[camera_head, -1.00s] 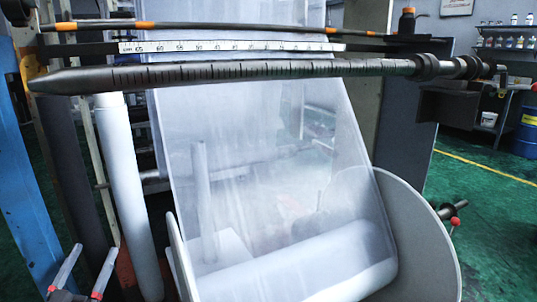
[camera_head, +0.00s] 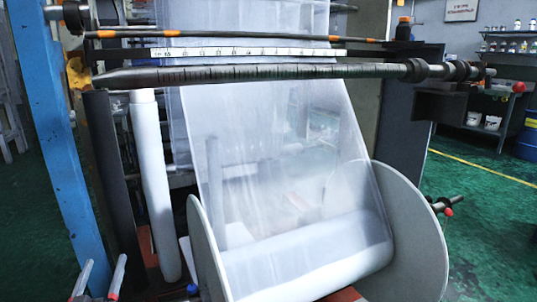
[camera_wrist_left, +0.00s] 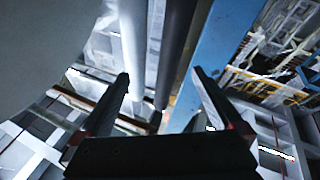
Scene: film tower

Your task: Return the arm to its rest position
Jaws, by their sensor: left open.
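My left gripper (camera_head: 101,263) is at the bottom left edge of the head view, with only its two pale fingers showing, pointing up. The fingers are apart with nothing between them. In the left wrist view the same gripper (camera_wrist_left: 160,74) shows two dark fingers spread wide and empty. Beyond them are a white roller (camera_wrist_left: 133,45), a dark roller (camera_wrist_left: 173,45) and a blue post (camera_wrist_left: 212,55). I cannot tell how far the fingertips are from these. My right gripper is not in view.
The blue post (camera_head: 55,150), dark roller (camera_head: 112,185) and white roller (camera_head: 155,185) stand close beyond the gripper. Clear film (camera_head: 280,180) runs down between grey discs (camera_head: 415,250). A graduated bar (camera_head: 260,74) crosses above. Green floor (camera_head: 490,230) is open at right.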

